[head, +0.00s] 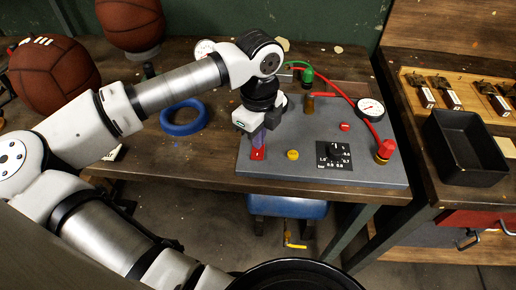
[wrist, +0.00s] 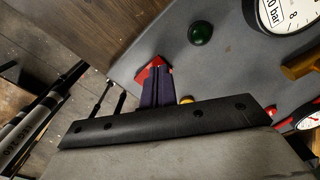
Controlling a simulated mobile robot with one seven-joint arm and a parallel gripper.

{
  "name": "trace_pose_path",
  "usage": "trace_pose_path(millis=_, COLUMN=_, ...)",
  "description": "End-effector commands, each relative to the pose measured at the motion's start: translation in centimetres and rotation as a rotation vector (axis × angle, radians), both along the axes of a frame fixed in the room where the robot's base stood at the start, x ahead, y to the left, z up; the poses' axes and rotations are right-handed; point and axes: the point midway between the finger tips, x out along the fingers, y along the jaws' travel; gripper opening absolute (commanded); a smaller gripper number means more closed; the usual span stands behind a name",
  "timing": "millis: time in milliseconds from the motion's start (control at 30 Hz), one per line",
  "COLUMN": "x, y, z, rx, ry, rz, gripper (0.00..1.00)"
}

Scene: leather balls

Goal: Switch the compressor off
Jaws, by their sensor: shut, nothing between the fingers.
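A grey compressor control panel (head: 370,172) lies on the wooden bench. A red rocker switch (head: 257,154) is at its front left corner; it also shows in the wrist view (wrist: 143,74), partly covered by my fingers. My gripper (head: 258,144) is above the switch, pointing down, with its dark fingers (wrist: 157,88) together and empty. The fingertips are at the switch; whether they touch it I cannot tell. A green dome lamp (wrist: 200,29) shows on the panel in the wrist view. Whether it is lit is unclear.
The panel also has a yellow button (head: 292,154), a black dial (head: 335,150), a pressure gauge (head: 371,107) and a red hose (head: 340,92). A blue ring (head: 184,118) and leather balls (head: 52,75) are left. A black tray (head: 465,148) is right. A blue tank (head: 288,206) is below.

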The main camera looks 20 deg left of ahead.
Motion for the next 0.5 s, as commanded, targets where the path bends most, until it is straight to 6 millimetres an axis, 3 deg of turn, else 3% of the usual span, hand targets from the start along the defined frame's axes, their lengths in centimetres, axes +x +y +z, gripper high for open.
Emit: trace_pose_path(millis=500, x=0.0, y=0.0, z=4.4, rx=0.002, ry=0.000, rz=0.001, gripper=0.00)
